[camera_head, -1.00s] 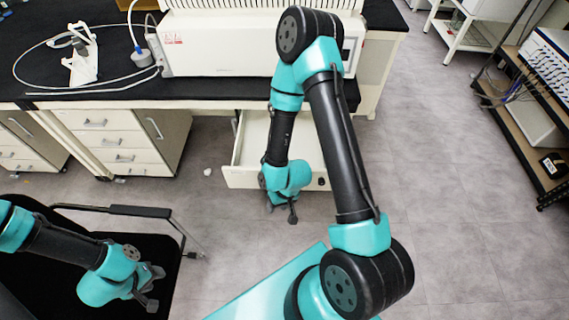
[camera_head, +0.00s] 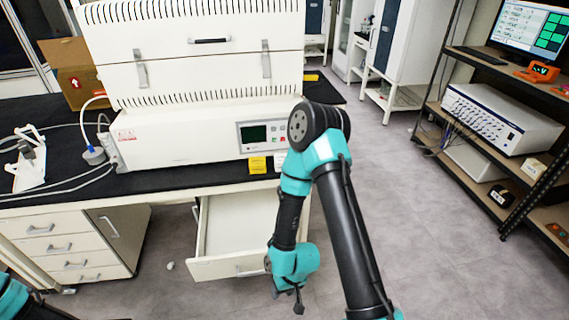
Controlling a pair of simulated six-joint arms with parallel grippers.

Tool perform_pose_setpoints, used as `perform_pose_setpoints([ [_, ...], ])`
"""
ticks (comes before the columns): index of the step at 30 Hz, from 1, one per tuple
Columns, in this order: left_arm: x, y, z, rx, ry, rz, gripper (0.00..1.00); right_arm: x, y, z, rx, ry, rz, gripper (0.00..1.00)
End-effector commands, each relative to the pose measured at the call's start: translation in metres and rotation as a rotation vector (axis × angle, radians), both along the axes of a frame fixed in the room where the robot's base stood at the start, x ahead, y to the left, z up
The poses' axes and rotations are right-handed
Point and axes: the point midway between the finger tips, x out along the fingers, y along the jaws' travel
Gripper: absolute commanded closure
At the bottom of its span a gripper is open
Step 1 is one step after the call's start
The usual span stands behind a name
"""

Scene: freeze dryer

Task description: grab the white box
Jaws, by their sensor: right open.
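No separate white box that is plainly the one meant can be told apart. An open white drawer (camera_head: 222,232) sticks out under the bench; the part of its inside that shows looks empty, and my right arm hides part of its right side. My right gripper (camera_head: 297,301) hangs beyond the drawer's front right corner, pointing down, open, with nothing seen between its fingers. Only a piece of my left arm shows at the lower left corner; its gripper is out of the picture.
A large white freeze dryer (camera_head: 180,135) stands on the black bench (camera_head: 150,181). A cardboard box (camera_head: 78,70) is at the back left. A rack (camera_head: 455,118) at the right holds a white instrument (camera_head: 500,115). The grey floor (camera_head: 440,250) between is clear.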

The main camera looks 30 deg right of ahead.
Motion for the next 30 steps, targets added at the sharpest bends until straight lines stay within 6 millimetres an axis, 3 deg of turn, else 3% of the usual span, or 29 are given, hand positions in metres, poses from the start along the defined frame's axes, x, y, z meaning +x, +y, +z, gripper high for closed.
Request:
perform_pose_setpoints([
  [12,0.0001,-0.0001,0.0000,0.000,0.000,0.000,0.52,0.0000,-0.0002,-0.0001,0.000,0.000,-0.001,0.57],
  [23,0.0001,-0.0001,0.0000,0.000,0.000,0.000,0.18,0.0000,-0.0002,-0.0001,0.000,0.000,0.000,0.57],
  [30,0.0001,-0.0001,0.0000,0.000,0.000,0.000,0.17,0.0000,-0.0001,0.0000,0.000,0.000,0.000,0.57],
])
